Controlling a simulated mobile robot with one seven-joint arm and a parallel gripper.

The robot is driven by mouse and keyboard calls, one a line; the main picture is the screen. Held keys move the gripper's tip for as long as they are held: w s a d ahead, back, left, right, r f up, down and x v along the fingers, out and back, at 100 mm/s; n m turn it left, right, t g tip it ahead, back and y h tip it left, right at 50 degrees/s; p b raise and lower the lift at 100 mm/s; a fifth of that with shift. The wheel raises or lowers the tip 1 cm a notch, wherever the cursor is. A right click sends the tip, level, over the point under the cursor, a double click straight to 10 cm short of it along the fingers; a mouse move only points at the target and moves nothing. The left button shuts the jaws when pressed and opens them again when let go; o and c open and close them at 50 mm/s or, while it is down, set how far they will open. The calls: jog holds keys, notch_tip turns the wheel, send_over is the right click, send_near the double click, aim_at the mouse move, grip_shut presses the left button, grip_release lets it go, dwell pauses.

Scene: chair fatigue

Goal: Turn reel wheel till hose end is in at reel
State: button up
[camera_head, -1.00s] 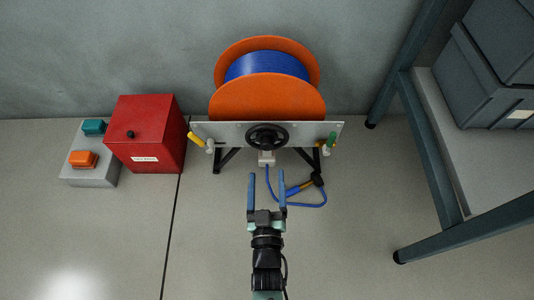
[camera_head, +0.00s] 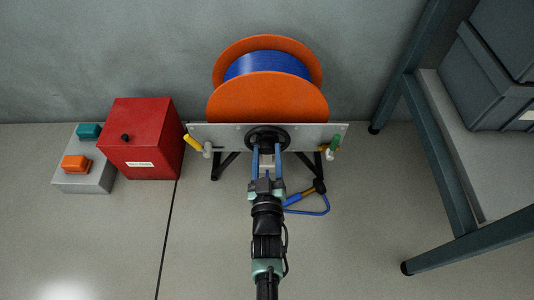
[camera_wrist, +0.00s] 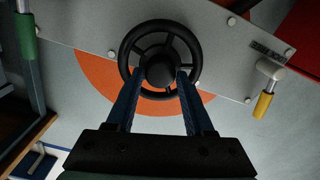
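The reel (camera_head: 267,92) has orange flanges and blue hose wound on it. Its black spoked wheel (camera_head: 267,133) sits on the grey front plate (camera_head: 225,132); the wheel also shows in the wrist view (camera_wrist: 160,33). My gripper (camera_head: 266,148) is at the wheel with its two blue fingers apart. In the wrist view my gripper (camera_wrist: 154,75) has its fingertips on either side of the wheel's hub; I cannot tell whether they touch it. The loose blue hose (camera_head: 320,211) lies on the floor right of my gripper, with a brass and black end piece (camera_head: 318,187). My gripper partly hides the hose.
A yellow-handled lever (camera_head: 194,143) and a green-handled one (camera_head: 334,143) are on the plate's ends. A red box (camera_head: 140,140) and a grey box with orange and teal buttons (camera_head: 92,177) stand left. A rack (camera_head: 440,150) stands right. Front left floor is clear.

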grip_shut()
jog(key=shift+m, duration=0.3)
jog(key=m, duration=0.5)
jog(key=shift+d+m, duration=0.1)
jog(key=shift+m, duration=0.2)
jog(key=m, duration=0.5)
jog(key=shift+d+f, duration=0.1)
jog(key=shift+m, duration=0.4)
jog(key=shift+o, duration=2.3)
grip_release()
